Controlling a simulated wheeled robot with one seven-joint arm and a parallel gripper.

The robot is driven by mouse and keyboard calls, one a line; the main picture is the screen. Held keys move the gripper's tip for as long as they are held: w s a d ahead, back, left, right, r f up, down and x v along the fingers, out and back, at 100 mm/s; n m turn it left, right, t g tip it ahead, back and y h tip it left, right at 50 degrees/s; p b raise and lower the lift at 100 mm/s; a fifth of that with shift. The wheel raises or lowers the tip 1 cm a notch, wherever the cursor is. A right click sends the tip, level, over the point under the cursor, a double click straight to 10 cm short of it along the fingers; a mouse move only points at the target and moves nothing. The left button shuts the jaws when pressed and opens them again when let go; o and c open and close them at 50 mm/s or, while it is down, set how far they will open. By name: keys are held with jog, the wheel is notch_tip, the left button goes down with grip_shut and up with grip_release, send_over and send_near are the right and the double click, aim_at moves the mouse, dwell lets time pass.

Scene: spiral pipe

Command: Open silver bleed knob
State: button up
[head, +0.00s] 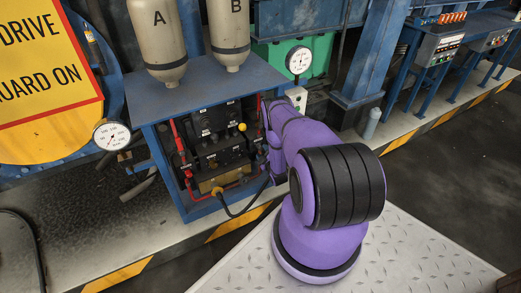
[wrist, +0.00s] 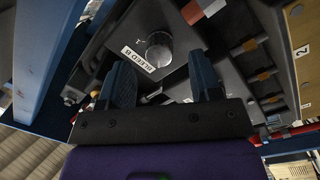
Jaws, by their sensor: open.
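The silver bleed knob (wrist: 159,49) shows in the wrist view, round and metallic, on a dark panel with a white "BLEED B" label (wrist: 138,59) beside it. My gripper (wrist: 163,82) is open, with its two blue fingers apart. The knob appears between and beyond the fingertips, with no visible contact. In the head view my purple arm reaches to the right side of the blue cabinet, and the gripper and knob are hidden there.
The blue cabinet (head: 205,88) has a frame post (wrist: 58,60) at the left in the wrist view. It carries two tanks (head: 157,40) marked A and B. A black hose (head: 245,205) hangs in front. Red piping (head: 177,140) runs inside the cabinet.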

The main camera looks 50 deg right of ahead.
aim_at(261, 149)
jog(key=shift+x, duration=1.6)
jog(key=c, duration=0.9)
jog(key=shift+c, duration=0.2)
